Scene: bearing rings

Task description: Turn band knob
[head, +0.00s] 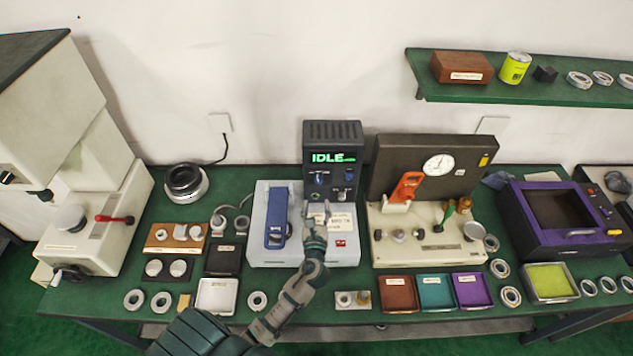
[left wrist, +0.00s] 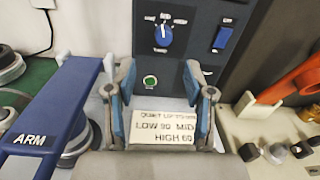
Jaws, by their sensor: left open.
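The blue band knob (head: 320,178) is on the dark front panel of the box with the green IDLE display (head: 333,158). In the left wrist view the knob (left wrist: 161,37) is at the top middle, its pointer roughly upright, with small labels around it. My left gripper (head: 316,209) is open below and in front of the panel. In the left wrist view its two fingers (left wrist: 158,70) are spread with nothing between them, below the knob and apart from it. My right gripper is not in view.
A blue switch (left wrist: 223,38) is right of the knob and a green button (left wrist: 150,81) is below it. A printed card (left wrist: 163,127) lies below. A blue ARM lever (head: 277,218) stands to the left. An orange-handled gauge fixture (head: 405,190) is to the right.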

